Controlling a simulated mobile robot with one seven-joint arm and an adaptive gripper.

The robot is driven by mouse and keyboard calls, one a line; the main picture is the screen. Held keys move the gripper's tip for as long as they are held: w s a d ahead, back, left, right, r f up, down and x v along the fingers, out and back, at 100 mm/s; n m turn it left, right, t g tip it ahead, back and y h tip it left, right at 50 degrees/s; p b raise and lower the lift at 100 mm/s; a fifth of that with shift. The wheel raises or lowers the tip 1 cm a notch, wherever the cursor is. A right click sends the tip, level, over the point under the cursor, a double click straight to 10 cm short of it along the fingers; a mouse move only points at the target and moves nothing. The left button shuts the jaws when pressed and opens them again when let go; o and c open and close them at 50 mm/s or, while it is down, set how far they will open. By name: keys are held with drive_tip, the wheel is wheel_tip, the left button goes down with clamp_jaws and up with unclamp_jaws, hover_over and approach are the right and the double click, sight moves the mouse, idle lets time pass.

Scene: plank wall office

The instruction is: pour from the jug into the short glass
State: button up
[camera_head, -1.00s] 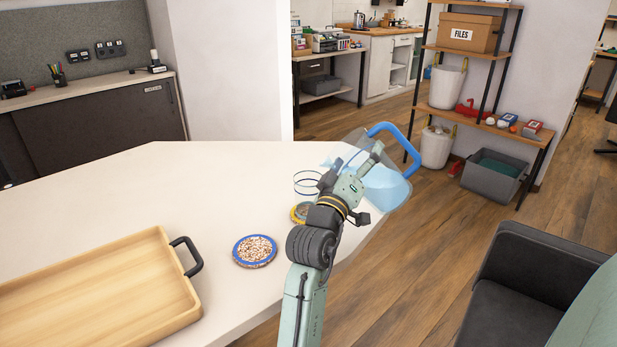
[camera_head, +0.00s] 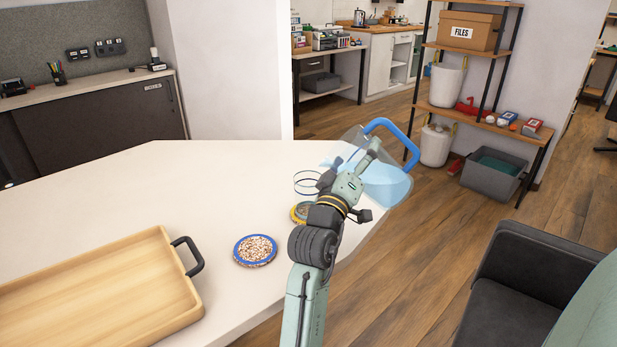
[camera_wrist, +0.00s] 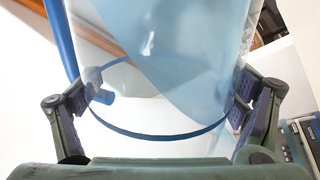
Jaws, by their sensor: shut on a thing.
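The clear jug (camera_head: 388,187) with a blue handle (camera_head: 398,135) is held tilted to the left above the right part of the white table. Light blue liquid inside reaches toward its left, lower side. My gripper (camera_head: 358,168) is shut on the jug's body; in the wrist view its fingers (camera_wrist: 165,105) press the clear wall (camera_wrist: 190,50) from both sides. The short glass (camera_head: 307,183), clear with dark blue rings, stands on the table just left of my gripper. Whether liquid is in the glass cannot be made out. My wrist hides part of the jug.
A yellow-rimmed coaster (camera_head: 298,212) lies partly behind my arm. A blue-rimmed patterned coaster (camera_head: 255,250) lies nearer. A wooden tray (camera_head: 95,290) with dark handles fills the table's front left. The table's right edge is close under the jug. The back left of the table is clear.

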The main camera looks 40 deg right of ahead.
drive_tip(key=shift+w+a+r+n+t+p, duration=0.15)
drive_tip(key=shift+r+n+t+p, duration=0.25)
drive_tip(key=shift+n, duration=0.3)
drive_tip(key=shift+w+a+r+n+t+p, duration=0.1)
drive_tip(key=shift+r+n+t+p, duration=0.1)
drive_tip(key=shift+r+n+p, duration=0.35)
idle(5.9)
